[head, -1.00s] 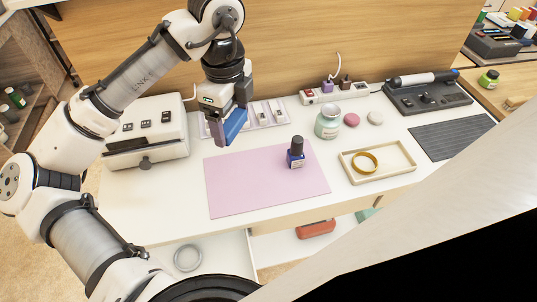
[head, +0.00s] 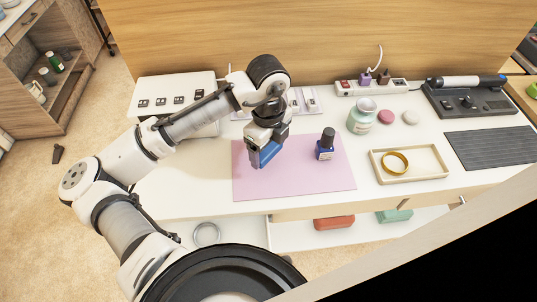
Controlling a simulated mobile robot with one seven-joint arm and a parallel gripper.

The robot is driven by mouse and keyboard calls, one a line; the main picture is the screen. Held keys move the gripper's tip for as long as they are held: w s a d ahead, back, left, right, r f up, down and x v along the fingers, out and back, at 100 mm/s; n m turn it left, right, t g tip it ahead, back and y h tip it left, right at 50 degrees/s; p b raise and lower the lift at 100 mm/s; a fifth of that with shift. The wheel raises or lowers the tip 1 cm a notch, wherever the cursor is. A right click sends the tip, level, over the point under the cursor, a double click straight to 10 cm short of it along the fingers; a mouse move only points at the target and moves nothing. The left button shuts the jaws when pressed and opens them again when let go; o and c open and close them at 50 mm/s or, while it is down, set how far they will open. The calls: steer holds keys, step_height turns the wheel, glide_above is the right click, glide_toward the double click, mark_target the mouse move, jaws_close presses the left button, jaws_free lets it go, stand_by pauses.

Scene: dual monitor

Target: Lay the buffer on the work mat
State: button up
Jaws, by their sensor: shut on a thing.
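The work mat (head: 300,186) is a flat pink sheet on the white desk. My gripper (head: 263,152) is over the left part of the mat, pointing down. It is shut on a blue block, which I take to be the buffer (head: 269,154). The buffer is partly hidden by the fingers. It is low, close to the mat surface, but I cannot tell whether it touches.
A cream tray (head: 436,174) holding a gold ring (head: 394,163) lies right of the mat. A pale green jar (head: 362,117) stands behind it, near a power strip (head: 371,87). A dark grey mat (head: 492,147) lies far right. The front of the pink mat is clear.

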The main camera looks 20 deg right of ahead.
steer(key=shift+f, duration=1.95)
steer(key=shift+f, duration=0.15)
steer(key=o, duration=0.9)
step_height(320, 180, up, 12)
steer(key=shift+r, duration=0.15)
